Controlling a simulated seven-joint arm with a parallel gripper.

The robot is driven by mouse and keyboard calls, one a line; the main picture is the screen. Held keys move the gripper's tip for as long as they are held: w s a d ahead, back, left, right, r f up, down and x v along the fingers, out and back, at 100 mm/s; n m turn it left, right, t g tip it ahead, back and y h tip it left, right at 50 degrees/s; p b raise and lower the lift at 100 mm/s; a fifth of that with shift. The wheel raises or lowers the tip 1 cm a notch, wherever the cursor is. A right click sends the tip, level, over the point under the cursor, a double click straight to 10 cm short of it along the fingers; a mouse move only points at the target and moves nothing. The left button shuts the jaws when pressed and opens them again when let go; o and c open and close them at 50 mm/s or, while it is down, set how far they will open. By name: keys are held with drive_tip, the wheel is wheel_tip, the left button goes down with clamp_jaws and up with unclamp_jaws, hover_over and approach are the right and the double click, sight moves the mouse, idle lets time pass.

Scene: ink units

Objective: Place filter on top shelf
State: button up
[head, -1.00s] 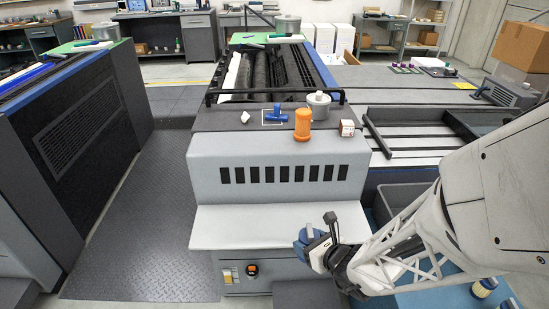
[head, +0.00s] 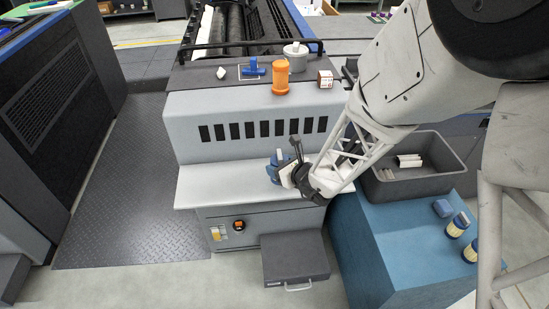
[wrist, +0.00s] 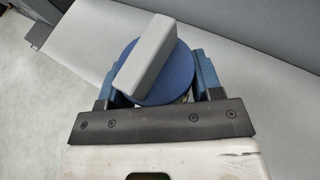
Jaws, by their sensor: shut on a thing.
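My gripper (head: 276,165) is shut on a filter, which shows in the wrist view as a round blue cap (wrist: 172,78) with a grey bar across it. The blue fingers (wrist: 155,85) grip it from both sides. The filter's lower body is mostly hidden. In the head view the gripper is over the pale ledge (head: 225,187) on the front of the grey machine; I cannot tell whether the filter touches it. Higher up, the machine's dark top surface (head: 195,75) holds several items. Two more filters (head: 458,226) (head: 471,252) stand on the blue bench.
An orange bottle (head: 281,78), a grey pot (head: 296,58), a small box (head: 325,79) and a blue fitting (head: 254,69) stand on the machine top. A dark bin (head: 415,182) sits on the blue bench (head: 385,245). The ledge is clear left of my gripper.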

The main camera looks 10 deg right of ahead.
sight(276, 157)
drive_tip(key=shift+w+a+f, duration=0.1)
drive_tip(key=shift+w+a, duration=0.05)
drive_tip(key=shift+w, duration=0.95)
drive_tip(key=shift+w+a+f, duration=0.1)
drive_tip(key=shift+w+a, duration=0.05)
drive_tip(key=shift+w, duration=0.9)
drive_tip(key=shift+f, duration=1.75)
drive_tip(key=shift+f, duration=0.15)
drive_tip(key=o, duration=1)
drive_tip(key=shift+r, duration=0.2)
drive_tip(key=shift+v, duration=6)
